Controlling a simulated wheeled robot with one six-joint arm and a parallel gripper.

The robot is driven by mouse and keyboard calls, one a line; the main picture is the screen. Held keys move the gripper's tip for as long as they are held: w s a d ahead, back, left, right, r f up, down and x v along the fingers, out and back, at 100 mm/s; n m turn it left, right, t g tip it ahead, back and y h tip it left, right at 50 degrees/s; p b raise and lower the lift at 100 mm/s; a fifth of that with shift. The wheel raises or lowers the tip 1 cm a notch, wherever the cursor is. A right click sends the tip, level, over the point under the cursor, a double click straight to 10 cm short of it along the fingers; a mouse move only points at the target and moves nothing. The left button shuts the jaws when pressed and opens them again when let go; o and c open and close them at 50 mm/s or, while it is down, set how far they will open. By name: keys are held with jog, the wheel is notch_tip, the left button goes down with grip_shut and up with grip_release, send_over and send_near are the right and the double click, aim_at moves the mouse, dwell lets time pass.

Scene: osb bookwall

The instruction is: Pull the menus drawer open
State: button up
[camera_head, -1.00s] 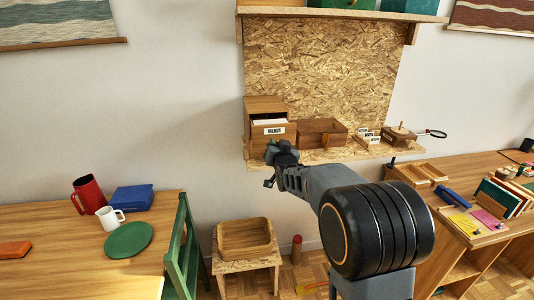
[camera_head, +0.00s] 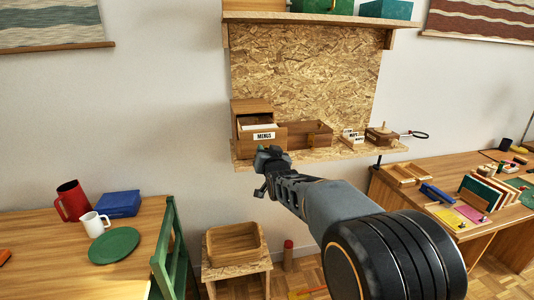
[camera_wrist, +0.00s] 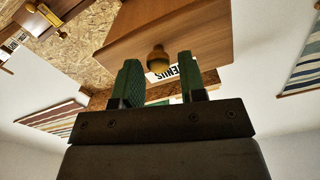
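The menus drawer (camera_head: 270,142) has a wooden front labelled MENUS and sits in a small wooden cabinet (camera_head: 250,105) on the OSB shelf. It stands partly out, with white paper showing inside. My gripper (camera_head: 270,153) is just in front of and below the drawer front. In the wrist view my gripper (camera_wrist: 159,65) has its green fingers apart, one each side of the knob, with a gap visible on both sides.
Below are a stool with a tray (camera_head: 235,243) and a green chair (camera_head: 172,250). Tables stand left and right.

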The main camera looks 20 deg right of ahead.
jog(key=shift+o, duration=0.9)
jog(key=shift+w+d, duration=0.1)
jog(key=s+a+b, duration=0.1)
jog(key=s+b, duration=0.1)
jog(key=s, duration=1.2)
jog(key=shift+b, duration=0.4)
jog(key=shift+w, duration=0.1)
